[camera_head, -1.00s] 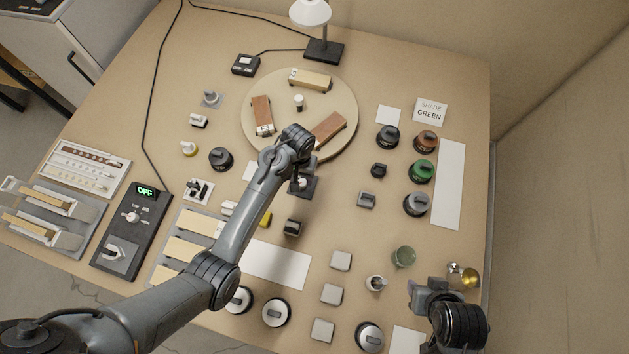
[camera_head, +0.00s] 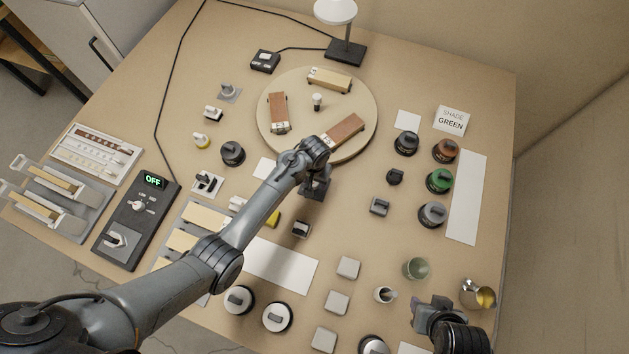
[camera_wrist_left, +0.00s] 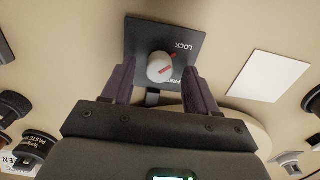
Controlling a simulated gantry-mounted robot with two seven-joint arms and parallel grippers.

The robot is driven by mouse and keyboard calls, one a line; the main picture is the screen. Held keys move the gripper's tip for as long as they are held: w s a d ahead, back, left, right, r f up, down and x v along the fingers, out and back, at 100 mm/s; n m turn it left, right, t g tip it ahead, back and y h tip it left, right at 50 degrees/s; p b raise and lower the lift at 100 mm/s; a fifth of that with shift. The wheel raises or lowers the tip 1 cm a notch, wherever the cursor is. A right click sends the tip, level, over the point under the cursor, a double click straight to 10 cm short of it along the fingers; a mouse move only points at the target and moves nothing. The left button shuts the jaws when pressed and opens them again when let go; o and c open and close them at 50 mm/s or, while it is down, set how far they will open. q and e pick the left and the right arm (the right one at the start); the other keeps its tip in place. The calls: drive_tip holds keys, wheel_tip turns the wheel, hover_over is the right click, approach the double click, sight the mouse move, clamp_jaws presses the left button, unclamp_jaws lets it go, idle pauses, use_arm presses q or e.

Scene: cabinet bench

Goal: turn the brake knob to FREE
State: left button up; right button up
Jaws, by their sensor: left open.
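The brake knob (camera_wrist_left: 160,67) is a pale round knob with a red pointer mark, on a dark square plate (camera_wrist_left: 184,36) lettered LOCK and FREE in the left wrist view. The red mark lies slanted between the two words; I cannot tell exactly where it is set. My left gripper (camera_wrist_left: 160,82) is open, with one finger on each side of the knob; whether they touch it is unclear. In the head view my left gripper (camera_head: 317,187) is just in front of the turntable and largely hides the knob and plate. My right gripper (camera_head: 430,310) is low at the right; its jaw state is unclear.
The round turntable (camera_head: 365,105) with wooden blocks stands close behind my left gripper. A black-based knob (camera_head: 232,153), a small grey block (camera_head: 380,206) and a yellow piece (camera_head: 272,218) are nearby. A blank white card (camera_wrist_left: 268,75) lies beside the plate.

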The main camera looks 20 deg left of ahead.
use_arm(q)
drive_tip(key=shift+f, duration=0.25)
drive_tip(key=shift+c, duration=0.4)
drive_tip(key=c, duration=1)
drive_tip(key=shift+o, duration=0.2)
